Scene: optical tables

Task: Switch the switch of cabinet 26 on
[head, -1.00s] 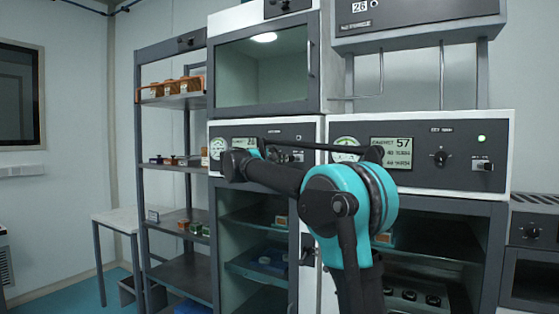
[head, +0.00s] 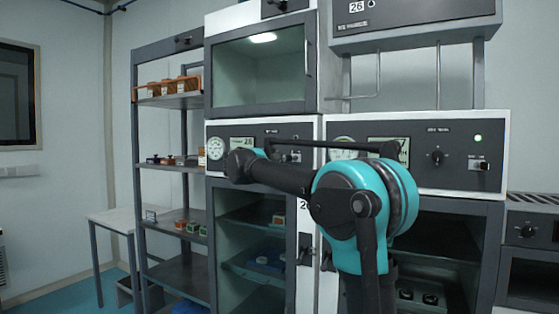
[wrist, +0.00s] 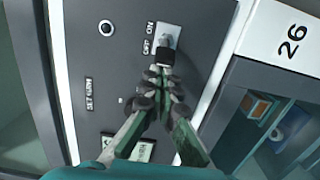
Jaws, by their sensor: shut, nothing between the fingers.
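In the wrist view the switch (wrist: 166,43) of cabinet 26 is a pale plate with a dark lever, beside the words OFF and ON. The lever sits toward the OFF end, nearest my fingers. My gripper (wrist: 162,74) is shut and empty, its fingertips right at the lever; I cannot tell whether they touch. The label 26 (wrist: 292,42) is on the white frame to the right. In the head view the switch (head: 296,157) shows small on the left control panel (head: 222,132); my gripper is not clearly seen there.
An open shelf rack (head: 140,190) stands left. A round indicator (wrist: 106,27) on the panel looks unlit.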

